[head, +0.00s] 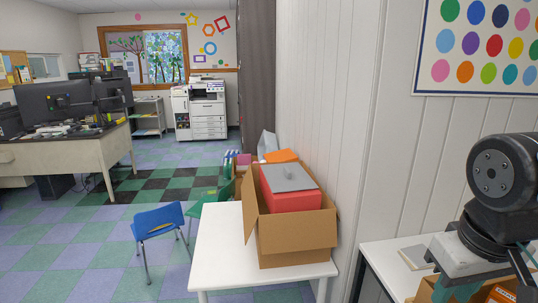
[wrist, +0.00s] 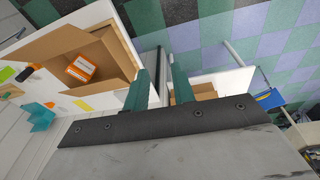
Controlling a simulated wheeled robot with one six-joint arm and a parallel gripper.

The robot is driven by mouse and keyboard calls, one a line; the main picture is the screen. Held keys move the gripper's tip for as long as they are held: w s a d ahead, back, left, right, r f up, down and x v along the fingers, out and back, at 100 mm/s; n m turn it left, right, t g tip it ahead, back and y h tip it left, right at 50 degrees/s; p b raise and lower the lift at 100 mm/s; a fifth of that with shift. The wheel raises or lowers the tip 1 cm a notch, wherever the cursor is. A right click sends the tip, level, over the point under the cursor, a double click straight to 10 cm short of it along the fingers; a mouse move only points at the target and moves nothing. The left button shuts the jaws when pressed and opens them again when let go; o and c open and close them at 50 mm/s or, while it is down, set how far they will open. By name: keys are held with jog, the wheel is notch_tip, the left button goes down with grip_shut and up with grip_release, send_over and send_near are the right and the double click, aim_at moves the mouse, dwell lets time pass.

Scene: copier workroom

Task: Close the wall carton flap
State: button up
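Two open cartons are in view, and I cannot tell which is the wall carton. One brown carton (head: 297,233) stands on a white table against the panelled wall, its left flap (head: 250,190) raised, with a red box (head: 292,200) inside. Another brown carton (head: 425,291) is at the lower right, mostly hidden by my arm. In the wrist view, an open carton (wrist: 108,44) holds an orange-and-white box (wrist: 82,68), and its flaps stand open. My gripper (wrist: 160,80) has two teal fingers apart with nothing between them, to the right of this carton.
The white table (head: 222,245) is bare left of the middle carton. A second white table (head: 385,251) by the wall carries a grey flat item (head: 415,257). A blue chair (head: 157,222) stands left of the first table. The checkered floor (head: 90,255) is clear at the lower left.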

jog(key=shift+s+a+r+g+y, duration=0.1)
jog(key=shift+s+a+g+y, duration=0.2)
jog(key=shift+s+a, duration=0.75)
grip_shut()
jog(key=shift+d, duration=0.15)
jog(key=w+d+f+m+g, duration=0.2)
jog(key=w+d+m, duration=0.4)
jog(key=w+d, duration=0.45)
jog(key=w+d+f+m+g, duration=0.2)
jog(key=w+d+m, duration=0.45)
jog(key=d, duration=0.65)
jog(key=w+d+f+m+g, duration=0.3)
jog(key=w+d+m, duration=0.2)
jog(key=w+d, duration=0.5)
jog(key=x, duration=0.4)
jog(key=d+x, duration=0.1)
jog(key=x, duration=0.8)
jog(key=shift+s+d+r, duration=0.1)
jog(key=shift+s+d, duration=0.25)
